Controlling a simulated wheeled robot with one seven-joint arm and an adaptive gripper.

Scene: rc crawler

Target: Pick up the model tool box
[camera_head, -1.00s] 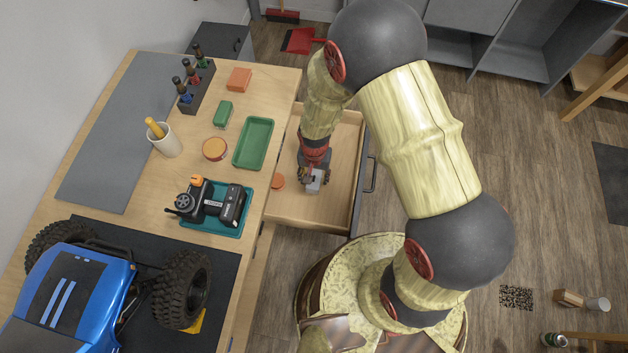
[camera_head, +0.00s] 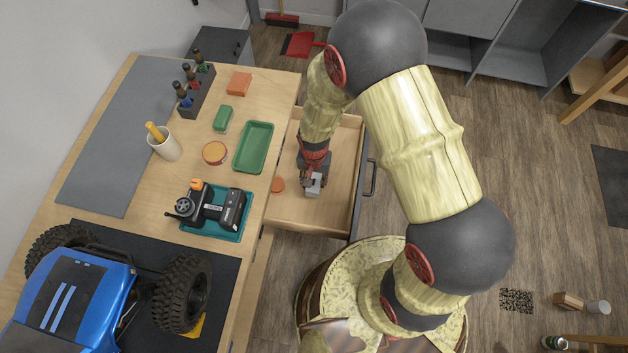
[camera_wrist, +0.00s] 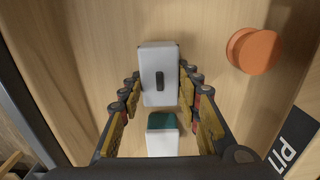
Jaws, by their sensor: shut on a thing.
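The model tool box (camera_wrist: 160,73), a small pale grey box with a black handle on top, shows between my fingertips in the wrist view. In the head view the grey box (camera_head: 313,184) shows at the end of my gripper (camera_head: 313,178), over the open drawer. My gripper (camera_wrist: 160,80) is shut on the tool box, with a fingertip on each side. Whether the box is clear of the drawer floor I cannot tell. A white block with a teal top (camera_wrist: 162,135) shows nearer the palm in the wrist view.
The wooden drawer (camera_head: 340,150) stands open around my gripper, its front and handle to the right. An orange round piece (camera_wrist: 253,50) lies beside the box. The bench holds a green tray (camera_head: 254,147), a controller on a teal tray (camera_head: 226,235) and a blue crawler (camera_head: 75,295).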

